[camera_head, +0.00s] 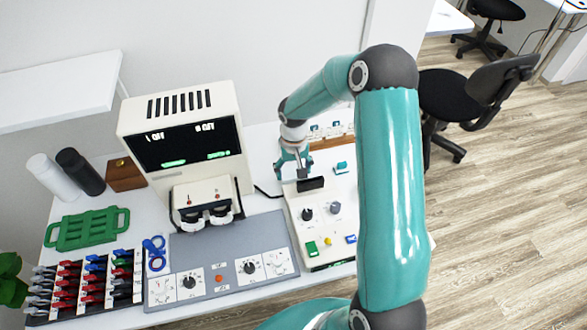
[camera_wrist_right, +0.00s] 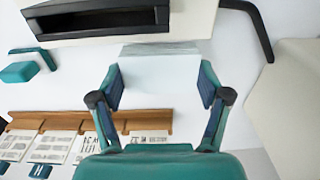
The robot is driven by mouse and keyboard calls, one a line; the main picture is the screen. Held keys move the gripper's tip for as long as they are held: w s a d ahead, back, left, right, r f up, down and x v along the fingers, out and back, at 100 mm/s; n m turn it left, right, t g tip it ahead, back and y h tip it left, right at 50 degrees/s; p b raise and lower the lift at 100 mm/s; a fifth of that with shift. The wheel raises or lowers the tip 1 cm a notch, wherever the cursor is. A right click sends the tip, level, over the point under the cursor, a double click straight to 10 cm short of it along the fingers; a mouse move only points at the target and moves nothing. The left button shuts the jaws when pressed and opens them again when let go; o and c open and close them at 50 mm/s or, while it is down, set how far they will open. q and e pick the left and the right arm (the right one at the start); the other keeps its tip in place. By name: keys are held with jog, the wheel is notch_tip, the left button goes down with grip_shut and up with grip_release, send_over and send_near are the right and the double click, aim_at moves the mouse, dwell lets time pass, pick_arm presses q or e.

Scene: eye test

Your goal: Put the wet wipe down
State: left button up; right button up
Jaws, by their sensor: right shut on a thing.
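My right gripper (camera_head: 293,172) reaches down over the table behind the cream control box. It also shows in the wrist view (camera_wrist_right: 160,85), with one finger at each side of a pale, flat-faced white piece, which I take to be the wet wipe (camera_wrist_right: 160,74). The gripper is shut on it. A greyish edge runs along the wipe's far side. In the head view I cannot make the wipe out at the fingertips. Its height above the table is hard to tell. My left gripper is not in view.
The cream control box (camera_head: 322,230) with a dark slot stands close by the right gripper. The eye-test machine (camera_head: 188,110) is to its left, behind a grey console (camera_head: 216,246). A wooden card rack (camera_wrist_right: 150,120) and a teal block (camera_wrist_right: 20,72) lie near. A lens rack (camera_head: 138,290) is front left.

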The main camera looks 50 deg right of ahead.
jog(key=shift+f, duration=0.15)
jog(key=o, duration=0.7)
jog(key=shift+w+r, duration=0.1)
jog(key=shift+r, duration=0.25)
notch_tip(320, 180, up, 11)
jog(key=b, duration=0.1)
jog(key=t+h+b, duration=0.1)
jog(key=t+b, duration=0.1)
jog(key=b, duration=0.5)
send_near(294, 170)
jog(key=f, duration=0.2)
jog(key=w+f, duration=0.1)
jog(key=f, duration=0.1)
jog(key=shift+d+f, duration=0.1)
jog(key=shift+d, duration=0.2)
jog(key=shift+a+f+p, duration=0.2)
jog(key=shift+f+p, duration=0.3)
jog(key=shift+f, duration=2.15)
